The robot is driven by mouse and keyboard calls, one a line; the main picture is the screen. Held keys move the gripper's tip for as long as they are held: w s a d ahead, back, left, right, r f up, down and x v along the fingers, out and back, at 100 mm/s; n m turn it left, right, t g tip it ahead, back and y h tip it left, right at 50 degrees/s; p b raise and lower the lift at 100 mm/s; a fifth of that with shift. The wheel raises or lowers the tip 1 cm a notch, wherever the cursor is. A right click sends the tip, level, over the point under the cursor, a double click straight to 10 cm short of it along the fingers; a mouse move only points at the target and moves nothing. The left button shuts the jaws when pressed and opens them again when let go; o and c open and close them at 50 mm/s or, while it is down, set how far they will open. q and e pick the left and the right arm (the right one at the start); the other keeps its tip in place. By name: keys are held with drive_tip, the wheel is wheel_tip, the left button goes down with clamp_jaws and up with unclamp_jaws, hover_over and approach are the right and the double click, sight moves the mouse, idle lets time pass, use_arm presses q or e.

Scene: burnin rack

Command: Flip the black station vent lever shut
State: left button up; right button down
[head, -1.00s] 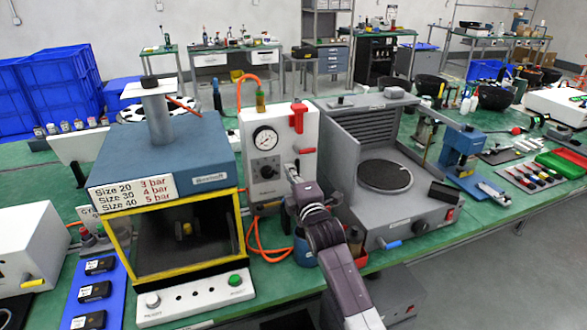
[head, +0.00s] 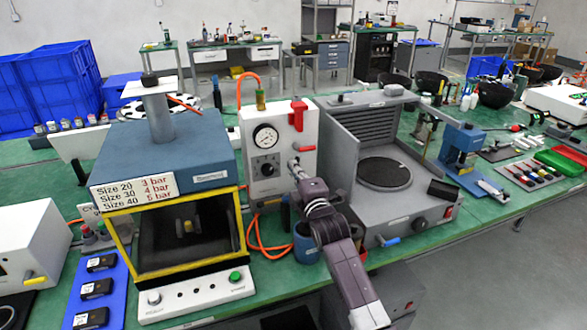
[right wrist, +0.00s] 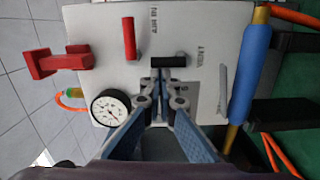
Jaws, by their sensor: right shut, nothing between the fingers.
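The black vent lever (right wrist: 168,61) is on a white station panel (right wrist: 205,20), beside the printed word VENT. In the right wrist view it lies across the picture, just beyond my fingertips. My right gripper (right wrist: 158,76) is shut and empty, its tips at or very near the lever; I cannot tell whether they touch. In the head view my right gripper (head: 294,164) is in front of the white panel (head: 252,118), right of the gauge, and the black lever cannot be made out there. My left gripper is not in view.
A red lever (right wrist: 129,38) labelled AIR IN, a red handle (right wrist: 58,63) and a pressure gauge (right wrist: 110,107) share the panel. A blue bar (right wrist: 249,72) is at its right in the wrist view. The yellow-framed press (head: 170,165) and the grey turntable station (head: 385,150) flank the panel.

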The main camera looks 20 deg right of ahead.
drive_tip(key=shift+d+r+m+p, duration=0.15)
drive_tip(key=shift+d+m+p, duration=0.1)
drive_tip(key=shift+m+p, duration=0.35)
drive_tip(key=m, duration=0.2)
drive_tip(key=d+m+p, duration=0.1)
drive_tip(key=shift+d+r+m, duration=0.15)
drive_tip(key=shift+r+m, duration=0.05)
drive_tip(key=shift+m, duration=0.2)
drive_tip(key=shift+d+f+m+g+y+p, duration=0.15)
drive_tip(key=shift+d+m+p, duration=0.2)
drive_tip(key=shift+m, duration=0.9)
drive_tip(key=shift+d+f+m+g+y+p, duration=0.2)
drive_tip(key=shift+d+m, duration=0.25)
drive_tip(key=shift+m, duration=0.85)
drive_tip(key=shift+d+f+m+t+y+p, duration=0.1)
drive_tip(key=shift+d+m+p, duration=0.3)
drive_tip(key=shift+m, duration=0.85)
drive_tip(key=shift+r, duration=0.1)
